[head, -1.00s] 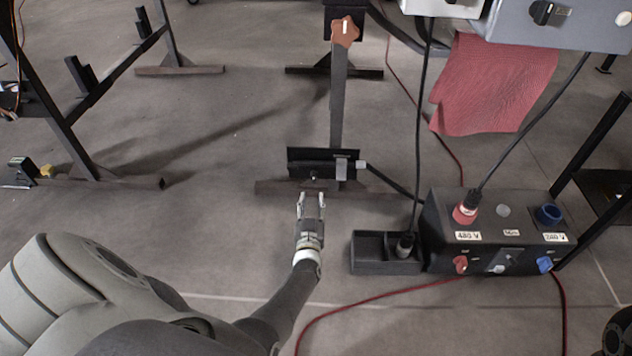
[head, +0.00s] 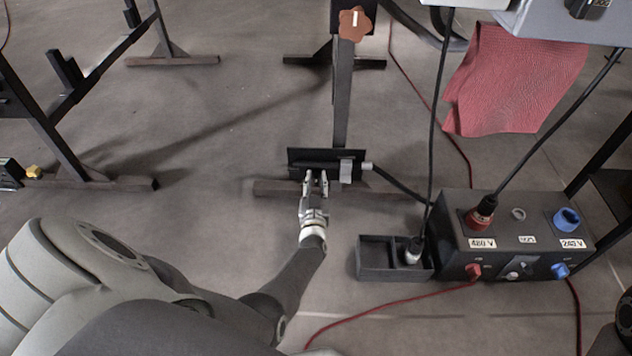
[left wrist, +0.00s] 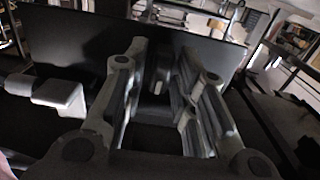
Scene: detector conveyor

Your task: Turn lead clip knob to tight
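A black plate (head: 326,158) crosses the foot of an upright dark post, low over the floor. A light grey block (head: 346,171) is on its right part; the block also shows at the left of the left wrist view (left wrist: 58,93). My left gripper (head: 315,177) is at the plate, left of the block, its two fingers apart. In the left wrist view a small grey piece (left wrist: 158,82) shows between the fingers (left wrist: 152,85), with a gap to each side; I cannot tell for sure that it is the clip knob. No tight mark is readable. My right gripper is out of view.
A brown star-shaped knob (head: 354,23) is high on the post. A black power box (head: 510,262) with red and blue sockets and a black tray (head: 375,272) stand to the right. Cables and a red cloth (head: 510,80) are near.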

